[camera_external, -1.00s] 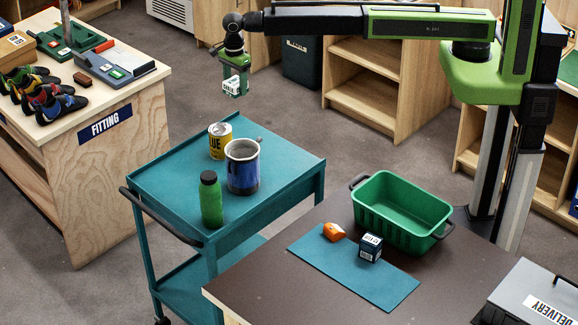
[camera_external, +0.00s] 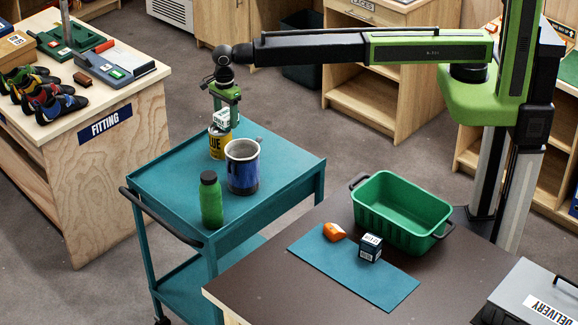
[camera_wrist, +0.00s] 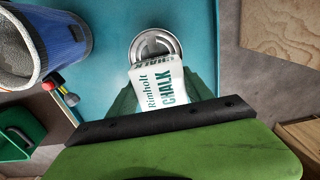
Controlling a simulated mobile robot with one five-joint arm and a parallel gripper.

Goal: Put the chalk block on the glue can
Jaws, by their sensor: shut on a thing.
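The white chalk block (camera_wrist: 163,88) with green lettering is held in my gripper (camera_external: 222,112), which is shut on it. The block also shows in the external view (camera_external: 221,119), just over the top of the yellow glue can (camera_external: 219,146). The can stands upright on the teal cart (camera_external: 285,143). In the wrist view the can's silver lid (camera_wrist: 155,45) shows beyond the block, which covers its near part. I cannot tell whether the block touches the lid.
The cart top is clear to the right. A green bin (camera_external: 402,213), a dark cube (camera_external: 370,248) and an orange piece (camera_external: 334,232) are on the brown table.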

